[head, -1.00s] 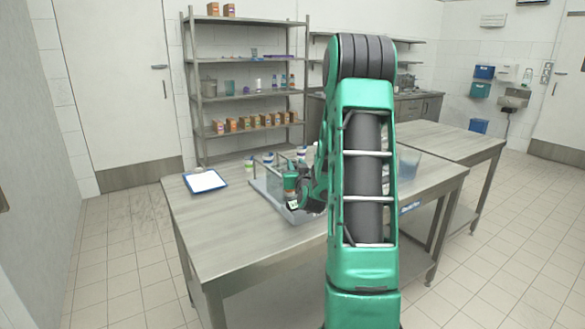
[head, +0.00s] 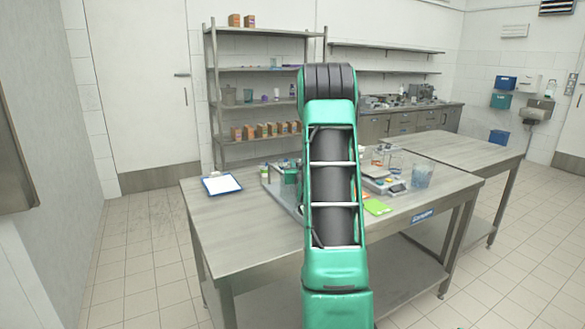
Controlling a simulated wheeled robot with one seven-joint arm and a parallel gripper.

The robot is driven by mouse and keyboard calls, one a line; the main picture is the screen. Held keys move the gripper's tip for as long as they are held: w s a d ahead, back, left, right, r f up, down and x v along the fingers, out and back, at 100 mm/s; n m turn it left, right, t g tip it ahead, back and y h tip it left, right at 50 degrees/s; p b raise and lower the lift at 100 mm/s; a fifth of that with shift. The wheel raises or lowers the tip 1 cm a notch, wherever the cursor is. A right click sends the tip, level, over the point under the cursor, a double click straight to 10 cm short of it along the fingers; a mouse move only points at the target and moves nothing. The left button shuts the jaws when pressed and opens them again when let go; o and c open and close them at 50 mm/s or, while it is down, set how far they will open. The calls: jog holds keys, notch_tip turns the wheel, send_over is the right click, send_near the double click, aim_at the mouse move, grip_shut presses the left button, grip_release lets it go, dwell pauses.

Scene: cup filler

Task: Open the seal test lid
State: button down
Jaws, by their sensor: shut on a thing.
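The seal test unit shows in the head view as a low grey tray-like base (head: 278,193) with clear upright panels, on the near table left of my arm. Much of it is hidden behind my arm. My gripper (head: 290,177) shows only as a small green and dark part at the unit, just left of my arm link. It is shut on a part of the unit, seemingly the seal test lid. The fingertips and the lid's edge are too small and covered to make out, so I cannot tell the lid's angle.
A clipboard (head: 221,184) lies on the table's left. Right of my arm are a scale (head: 384,186), a clear beaker (head: 421,175) and a green sheet (head: 376,206). A second table (head: 470,150) adjoins behind right. The table's front left is bare. Shelves stand behind.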

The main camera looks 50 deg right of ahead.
jog(key=shift+w+a+f, duration=0.15)
jog(key=shift+w+a, duration=0.05)
jog(key=shift+a, duration=0.05)
jog(key=c, duration=1.5)
grip_release()
jog(key=shift+s+d, duration=0.1)
jog(key=v, duration=1)
jog(key=shift+a, duration=0.4)
